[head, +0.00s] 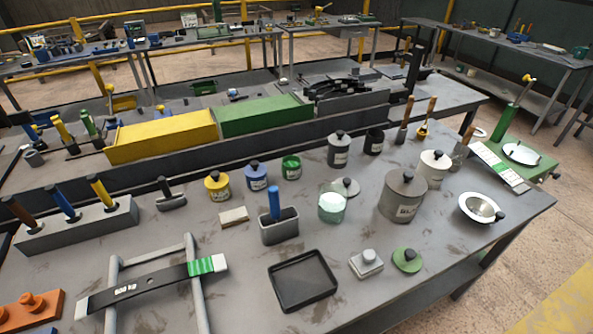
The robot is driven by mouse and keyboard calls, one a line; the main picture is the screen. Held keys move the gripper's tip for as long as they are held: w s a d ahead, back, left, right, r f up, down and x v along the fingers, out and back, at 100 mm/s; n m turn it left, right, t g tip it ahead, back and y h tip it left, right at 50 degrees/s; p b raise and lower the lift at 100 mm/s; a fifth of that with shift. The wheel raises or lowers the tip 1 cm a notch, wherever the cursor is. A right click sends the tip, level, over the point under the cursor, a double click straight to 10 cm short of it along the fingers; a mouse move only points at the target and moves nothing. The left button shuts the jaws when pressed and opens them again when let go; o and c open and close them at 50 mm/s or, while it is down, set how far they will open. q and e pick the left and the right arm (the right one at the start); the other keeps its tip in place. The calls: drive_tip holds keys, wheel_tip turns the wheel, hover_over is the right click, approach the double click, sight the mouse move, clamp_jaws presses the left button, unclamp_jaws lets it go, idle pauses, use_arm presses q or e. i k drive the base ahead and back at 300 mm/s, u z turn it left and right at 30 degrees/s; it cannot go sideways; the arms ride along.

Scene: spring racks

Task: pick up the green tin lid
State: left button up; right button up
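The green tin lid (404,263) lies on the grey workbench (240,300) near its front right, with a dark knob on top. It is flat, with clear bench around most of it. A green tin (291,169) stands farther back and looks open at the top, with no lid on it. Neither of my grippers shows in the head view.
A small grey block with a knob (366,264) sits just left of the lid, and a black tray (303,281) beyond it. A large grey can (402,197) stands behind, with a metal dish (480,208) to the right. The bench's right front edge is close.

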sight(406, 258)
drive_tip(key=u, duration=0.25)
drive_tip(key=k, duration=0.7)
drive_tip(key=z, duration=0.95)
drive_tip(key=i, duration=0.55)
drive_tip(key=z, duration=0.05)
